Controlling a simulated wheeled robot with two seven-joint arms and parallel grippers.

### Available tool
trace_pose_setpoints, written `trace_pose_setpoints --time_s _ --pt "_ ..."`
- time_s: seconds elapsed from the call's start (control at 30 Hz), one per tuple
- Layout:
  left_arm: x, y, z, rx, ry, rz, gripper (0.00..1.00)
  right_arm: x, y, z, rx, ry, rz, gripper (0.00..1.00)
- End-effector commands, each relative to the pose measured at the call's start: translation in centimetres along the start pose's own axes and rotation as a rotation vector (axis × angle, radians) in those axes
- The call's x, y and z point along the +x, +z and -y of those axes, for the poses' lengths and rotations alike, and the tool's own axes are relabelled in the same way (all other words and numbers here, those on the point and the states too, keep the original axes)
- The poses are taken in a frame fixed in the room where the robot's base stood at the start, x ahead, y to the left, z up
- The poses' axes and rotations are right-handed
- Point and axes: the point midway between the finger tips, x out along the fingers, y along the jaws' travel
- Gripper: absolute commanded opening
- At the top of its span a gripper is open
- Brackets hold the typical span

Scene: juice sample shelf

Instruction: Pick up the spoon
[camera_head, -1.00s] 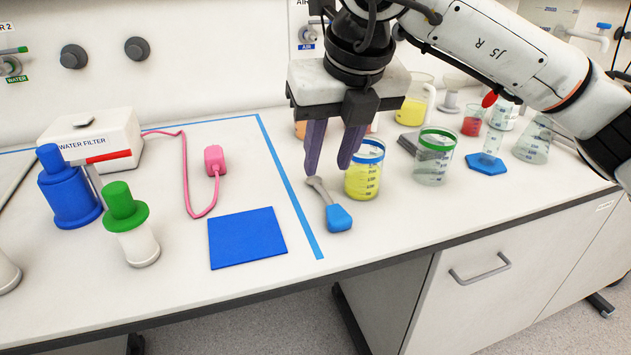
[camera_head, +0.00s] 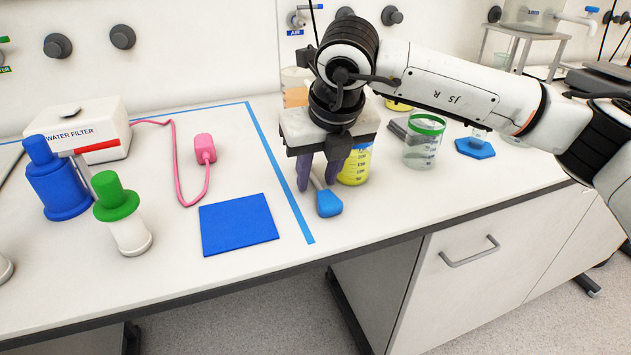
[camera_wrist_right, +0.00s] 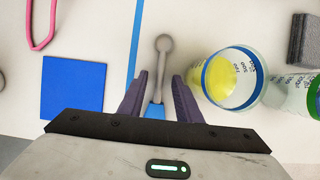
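The spoon has a blue handle (camera_head: 329,204) and a grey bowl end. It lies on the bench just right of the blue tape line. My right gripper (camera_head: 318,184) is open and lowered over the spoon. In the right wrist view, the spoon's grey shaft (camera_wrist_right: 163,62) runs between the two purple fingers (camera_wrist_right: 160,98), with visible gaps on both sides. The blue handle is partly hidden by the gripper body there. My left gripper is not in view.
A beaker of yellow liquid (camera_head: 354,165) stands close to the right finger. A green-rimmed beaker (camera_head: 424,148) is further right. A blue mat (camera_head: 238,225), a pink device (camera_head: 205,148) and a water filter box (camera_head: 75,132) lie left. The bench's front edge is near.

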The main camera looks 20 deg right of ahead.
Motion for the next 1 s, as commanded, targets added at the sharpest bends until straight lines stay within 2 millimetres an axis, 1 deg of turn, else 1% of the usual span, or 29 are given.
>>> trace_pose_setpoints --time_s 0.07,0.1,0.27,0.3,0.57,0.67,0.77,1.0 --pt "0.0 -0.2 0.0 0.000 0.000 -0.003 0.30 0.0 0.0 0.0 0.000 0.000 0.000 0.31" --pt "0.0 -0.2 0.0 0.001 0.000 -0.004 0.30 0.0 0.0 0.0 0.000 0.000 0.000 0.29" --pt "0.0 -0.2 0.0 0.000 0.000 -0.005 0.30 0.0 0.0 0.0 0.000 0.000 0.000 0.02" --pt "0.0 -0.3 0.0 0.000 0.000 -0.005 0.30 0.0 0.0 0.0 0.000 0.000 0.000 0.00" --pt "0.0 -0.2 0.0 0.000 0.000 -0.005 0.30 -0.1 0.0 0.0 0.000 0.001 0.001 0.00" --pt "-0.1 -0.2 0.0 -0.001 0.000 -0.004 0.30 -0.6 0.3 -0.1 0.000 0.001 0.002 0.00" --pt "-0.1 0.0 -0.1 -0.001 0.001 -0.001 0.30 -1.9 0.8 -0.1 0.001 0.001 0.004 0.00" --pt "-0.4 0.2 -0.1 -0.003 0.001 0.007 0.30 -6.4 2.7 -0.1 0.000 0.001 0.005 0.00"
